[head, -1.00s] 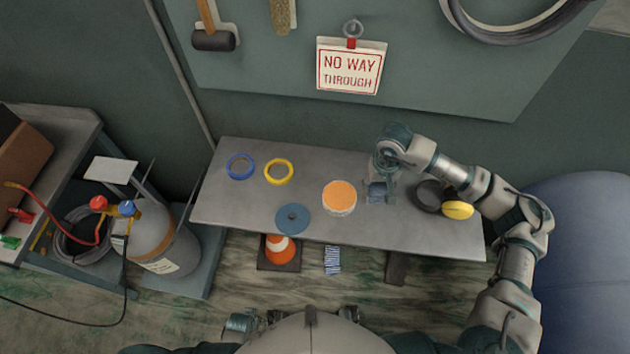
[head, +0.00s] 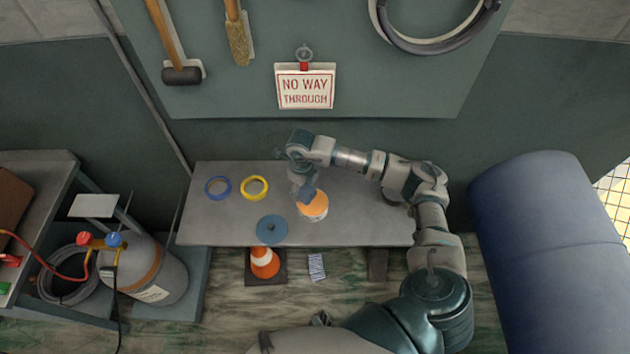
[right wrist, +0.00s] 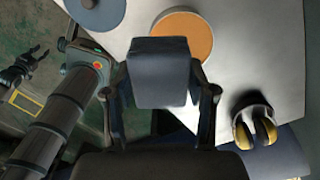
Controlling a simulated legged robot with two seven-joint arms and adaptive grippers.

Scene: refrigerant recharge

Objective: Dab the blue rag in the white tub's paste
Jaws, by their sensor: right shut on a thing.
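The white tub (head: 314,217) stands on the grey table, its round top filled with orange paste (head: 316,207). My right gripper (head: 302,184) is at the tub's upper left side and is shut on the blue rag (head: 307,194). The rag overlaps the far left part of the paste in the head view; I cannot tell whether they touch. In the right wrist view the rag (right wrist: 159,72) hangs between the fingers and covers part of the paste (right wrist: 184,38). My left gripper (right wrist: 22,68) shows small at the left of that view; its opening is unclear.
A blue disc (head: 272,229) lies left of the tub. A blue ring (head: 218,187) and a yellow ring (head: 255,187) lie farther left on the table (head: 205,228). Yellow earmuffs (right wrist: 255,125) lie right of the tub. A traffic cone (head: 264,262) stands below the table.

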